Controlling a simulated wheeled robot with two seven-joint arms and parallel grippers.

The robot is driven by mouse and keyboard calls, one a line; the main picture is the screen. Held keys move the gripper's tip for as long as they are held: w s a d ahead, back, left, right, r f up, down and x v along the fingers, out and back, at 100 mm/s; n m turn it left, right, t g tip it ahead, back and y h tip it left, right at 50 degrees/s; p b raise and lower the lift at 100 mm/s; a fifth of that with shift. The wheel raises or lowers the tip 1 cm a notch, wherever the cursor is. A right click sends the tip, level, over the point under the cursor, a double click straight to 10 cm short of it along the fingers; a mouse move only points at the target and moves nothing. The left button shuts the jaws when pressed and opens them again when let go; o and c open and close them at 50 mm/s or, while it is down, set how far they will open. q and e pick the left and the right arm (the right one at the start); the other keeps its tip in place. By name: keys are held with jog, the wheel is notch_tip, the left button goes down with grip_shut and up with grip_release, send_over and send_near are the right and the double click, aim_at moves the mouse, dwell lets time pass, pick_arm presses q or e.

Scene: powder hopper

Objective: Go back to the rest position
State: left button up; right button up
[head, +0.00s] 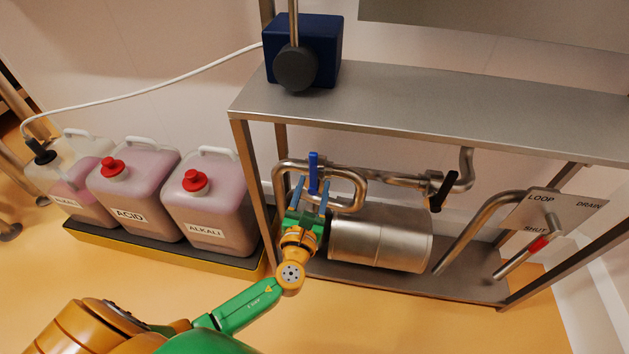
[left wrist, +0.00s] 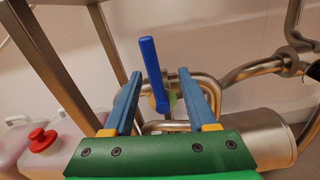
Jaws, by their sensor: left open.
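My left gripper (head: 311,196) reaches into the frame under the steel shelf, its two blue fingers spread apart. A blue valve handle (head: 313,172) stands upright on the steel pipework just beyond the fingertips. In the left wrist view the blue handle (left wrist: 153,72) shows between the open fingers (left wrist: 158,84), with clear gaps on both sides. Nothing is held between the fingers. My right gripper is in neither view.
A steel shelf (head: 440,100) overhangs the pipes, with a frame post (head: 254,190) left of my gripper. A steel cylinder (head: 380,240) lies right of it. Several canisters, including the acid one (head: 135,190), stand in a tray (head: 150,250) at left. A black-handled valve (head: 442,190) is further right.

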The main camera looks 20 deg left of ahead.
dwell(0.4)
pick_arm(q)
jog(key=s+a+f+n+g, duration=0.1)
jog(key=s+f+n+g, duration=0.15)
jog(key=f, duration=0.45)
jog(key=s+a+f+n+g, duration=0.1)
jog(key=s+f+n+g, duration=0.2)
jog(key=f, duration=0.5)
jog(key=s+f+n+g+h, duration=0.2)
jog(key=s+f+n+g, duration=0.5)
jog(key=s+f+n, duration=0.8)
jog(key=s+d+f+n+g+h, duration=0.1)
jog(key=s+f+n+g, duration=0.15)
jog(key=s+n, duration=0.4)
jog(key=s+d+f+n+g+h, duration=0.1)
jog(key=s+f+n, duration=0.3)
jog(key=s, duration=0.6)
notch_tip(320, 180, up, 15)
jog(key=s+n+p, duration=0.1)
jog(key=p, duration=1.4)
jog(key=shift+s+d+r+g, duration=0.15)
jog(key=shift+s+d+g, duration=0.15)
jog(key=shift+s, duration=0.05)
